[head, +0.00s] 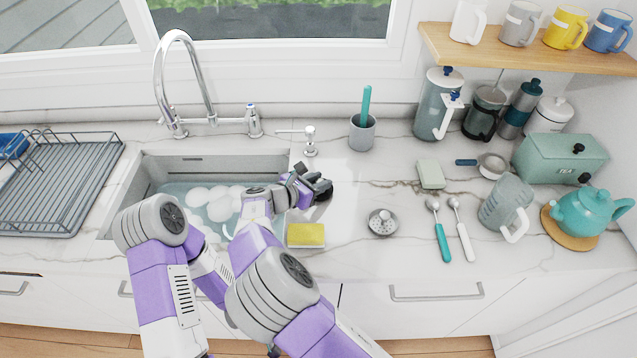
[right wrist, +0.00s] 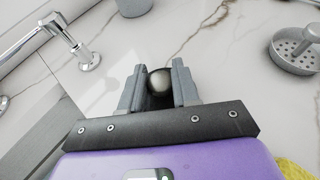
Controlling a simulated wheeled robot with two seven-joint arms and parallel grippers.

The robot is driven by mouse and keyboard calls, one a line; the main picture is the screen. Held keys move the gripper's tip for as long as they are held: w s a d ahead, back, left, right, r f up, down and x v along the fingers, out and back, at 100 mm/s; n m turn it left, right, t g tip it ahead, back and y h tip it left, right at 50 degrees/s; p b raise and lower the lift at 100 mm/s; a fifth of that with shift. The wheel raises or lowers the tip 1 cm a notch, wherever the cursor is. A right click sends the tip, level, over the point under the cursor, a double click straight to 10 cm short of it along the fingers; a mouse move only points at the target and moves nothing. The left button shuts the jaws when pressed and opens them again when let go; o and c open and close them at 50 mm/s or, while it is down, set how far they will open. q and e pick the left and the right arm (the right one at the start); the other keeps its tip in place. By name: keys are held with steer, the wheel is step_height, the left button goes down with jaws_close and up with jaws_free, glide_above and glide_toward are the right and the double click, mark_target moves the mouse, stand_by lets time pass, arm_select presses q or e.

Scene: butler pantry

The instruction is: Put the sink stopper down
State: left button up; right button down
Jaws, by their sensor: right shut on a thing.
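My right gripper (head: 314,186) is over the counter just right of the sink basin (head: 225,165). In the right wrist view its two grey fingers (right wrist: 158,88) are closed on the sink stopper, whose dark, shiny rounded knob (right wrist: 159,82) shows between them. The rest of the stopper is hidden by the fingers. In the head view the stopper is hard to tell from the dark fingers, and I cannot tell whether it touches the counter. My left gripper does not show; only parts of my left arm do.
A yellow sponge (head: 306,235) lies at the counter's front edge, near my right arm. A metal strainer (head: 383,222) lies to the right. A soap dispenser (head: 310,142) and a grey cup (head: 362,132) stand behind. Marble between gripper and strainer is clear.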

steer(key=c, duration=0.8)
jaws_free()
steer(key=shift+f, duration=0.1)
